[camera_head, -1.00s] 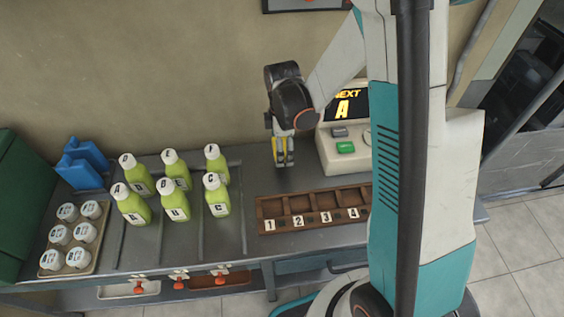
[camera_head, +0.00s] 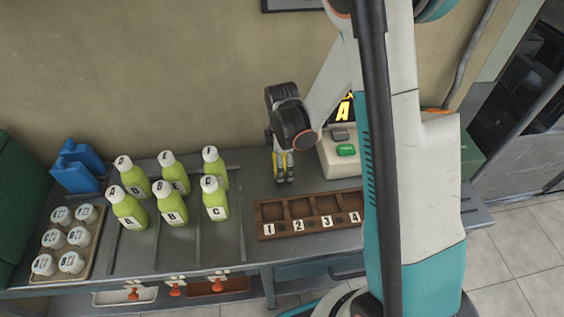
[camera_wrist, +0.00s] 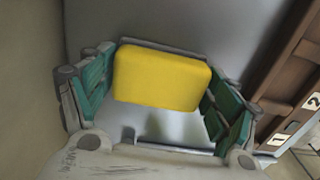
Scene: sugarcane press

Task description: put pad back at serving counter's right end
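The pad is a yellow block (camera_wrist: 160,78), seen in the wrist view between the two green-lined fingers of my gripper (camera_wrist: 162,95). The fingers meet it at both sides. In the head view my gripper (camera_head: 284,178) points down over the grey serving counter (camera_head: 240,215), between the bottles and the display machine, with a little yellow showing at its fingers. I cannot tell how far the pad is above the counter. The counter's right end (camera_head: 477,212) shows only in part behind my column.
A brown tray (camera_head: 287,234) with numbered slots lies in front of my gripper. The display machine (camera_head: 335,160) stands to its right, close to the arm. Several green bottles (camera_head: 130,212), a cup tray (camera_head: 88,255) and blue jugs (camera_head: 72,172) fill the left side.

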